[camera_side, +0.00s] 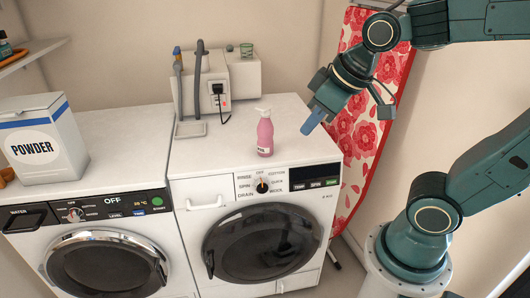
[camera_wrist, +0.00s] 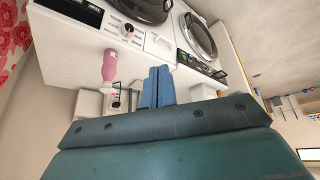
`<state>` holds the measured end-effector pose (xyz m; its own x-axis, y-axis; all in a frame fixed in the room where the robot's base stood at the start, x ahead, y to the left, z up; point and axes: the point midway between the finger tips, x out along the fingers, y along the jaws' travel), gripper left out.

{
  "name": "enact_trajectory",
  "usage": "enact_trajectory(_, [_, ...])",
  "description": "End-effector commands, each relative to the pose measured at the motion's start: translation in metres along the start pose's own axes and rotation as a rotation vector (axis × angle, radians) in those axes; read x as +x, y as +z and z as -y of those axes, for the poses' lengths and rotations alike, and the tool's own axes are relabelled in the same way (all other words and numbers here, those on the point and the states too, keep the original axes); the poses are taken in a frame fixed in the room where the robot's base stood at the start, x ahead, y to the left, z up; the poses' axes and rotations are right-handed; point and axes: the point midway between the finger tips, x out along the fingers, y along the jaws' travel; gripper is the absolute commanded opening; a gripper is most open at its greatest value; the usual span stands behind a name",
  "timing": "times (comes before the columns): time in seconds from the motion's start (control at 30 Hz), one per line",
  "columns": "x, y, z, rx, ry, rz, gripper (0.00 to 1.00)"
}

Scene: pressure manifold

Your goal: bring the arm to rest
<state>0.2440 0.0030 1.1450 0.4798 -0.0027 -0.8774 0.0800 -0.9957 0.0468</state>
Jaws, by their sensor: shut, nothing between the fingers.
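My gripper (camera_side: 313,122) has blue fingers and hangs in the air above the right end of the right washing machine (camera_side: 228,167), clear of its top. In the wrist view the two fingers of my gripper (camera_wrist: 157,86) lie side by side, shut with nothing between them. My arm comes in from the right side of the side view and bends over in front of the flowered ironing board.
A pink pump bottle (camera_side: 265,133) stands on the right machine, left of my gripper. A grey-white device with hoses (camera_side: 243,80) stands behind it. A powder box (camera_side: 42,140) is on the left machine. The red-flowered ironing board (camera_side: 372,128) leans close behind my arm.

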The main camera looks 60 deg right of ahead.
Motion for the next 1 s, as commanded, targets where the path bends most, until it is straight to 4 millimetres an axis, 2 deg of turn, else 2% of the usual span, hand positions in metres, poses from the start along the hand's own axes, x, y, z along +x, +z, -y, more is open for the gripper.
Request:
enact_trajectory(0.2, [-0.022, 0.037, 0.001, 0.061, -0.002, 0.001, 0.00])
enact_trajectory(0.4, [-0.030, 0.055, 0.002, 0.089, -0.003, 0.007, 0.00])
enact_trajectory(1.0, [-0.031, 0.058, 0.002, 0.093, -0.003, 0.009, 0.00])
